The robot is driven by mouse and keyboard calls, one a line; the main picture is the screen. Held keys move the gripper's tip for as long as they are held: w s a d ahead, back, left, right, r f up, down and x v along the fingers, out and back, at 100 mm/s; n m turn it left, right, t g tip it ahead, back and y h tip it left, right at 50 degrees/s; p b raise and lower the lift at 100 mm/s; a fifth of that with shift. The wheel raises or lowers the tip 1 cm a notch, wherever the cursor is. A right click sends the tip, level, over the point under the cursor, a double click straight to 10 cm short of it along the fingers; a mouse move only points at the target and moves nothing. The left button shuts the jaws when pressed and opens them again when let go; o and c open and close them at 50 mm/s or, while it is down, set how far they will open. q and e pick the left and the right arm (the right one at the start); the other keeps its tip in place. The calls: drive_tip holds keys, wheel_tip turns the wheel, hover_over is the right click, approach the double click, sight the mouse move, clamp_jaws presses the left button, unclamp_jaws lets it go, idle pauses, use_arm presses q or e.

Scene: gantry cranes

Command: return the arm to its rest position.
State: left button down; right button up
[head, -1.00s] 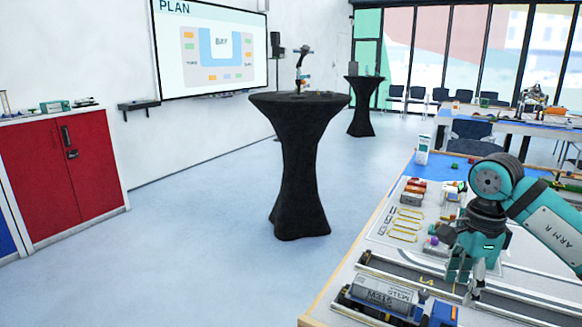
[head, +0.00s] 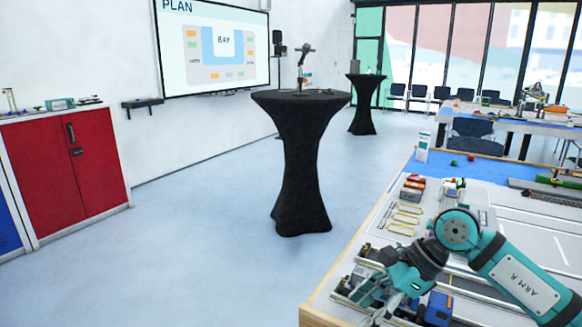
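My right arm (head: 515,283), teal and marked ARM R, comes in from the right over the table. Its gripper (head: 380,303) is at the table's near left corner, above or in front of the small rail wagons there, and hides most of them. Its fingers point down and to the left. Their tips are small and partly merged with the things behind, so I cannot tell whether they are open. My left arm and gripper are not in view.
The table's wooden left edge (head: 345,258) runs beside the gripper. A blue block-like vehicle (head: 438,309) stands just right of it. Yellow outlined slots (head: 405,219) lie behind. A black draped high table (head: 302,160) stands apart on open floor.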

drive_tip(key=s+a+r+m+y, duration=0.25)
drive_tip(key=a+y, duration=0.35)
drive_tip(key=a, duration=0.5)
drive_tip(key=s+a+r+m+t+y, duration=0.1)
drive_tip(key=a+r+m+t+y, duration=0.3)
drive_tip(key=r+m+y, duration=0.25)
drive_tip(key=w+d+f+m+t+h, duration=0.25)
drive_tip(key=d+m+t+h, duration=0.5)
drive_tip(key=m, duration=0.65)
drive_tip(key=w+d+f+m+t+h, duration=0.2)
drive_tip(key=d+f+m+t+h, duration=0.4)
drive_tip(key=m, duration=0.9)
drive_tip(key=s+d+f+m+g+h, duration=0.35)
drive_tip(key=d+f+m+h, duration=0.3)
drive_tip(key=f, duration=0.25)
drive_tip(key=s+d+f+m+g, duration=0.1)
drive_tip(key=s+f+m+g, duration=0.2)
drive_tip(key=s+f+g, duration=0.65)
drive_tip(key=s+d+f+m+g, duration=0.15)
drive_tip(key=s+f+m, duration=0.35)
drive_tip(key=s, duration=0.9)
wheel_tip(320, 180, down, 23)
drive_tip(key=a+n+g+p, duration=0.1)
drive_tip(key=n+p, duration=0.1)
drive_tip(key=s+d+f+g+p, duration=0.1)
drive_tip(key=s+d+f+p, duration=0.1)
drive_tip(key=s+f, duration=1.4)
drive_tip(key=shift+s+d+g+p, duration=0.35)
drive_tip(key=shift+s+d, duration=0.15)
drive_tip(key=shift+s, duration=0.45)
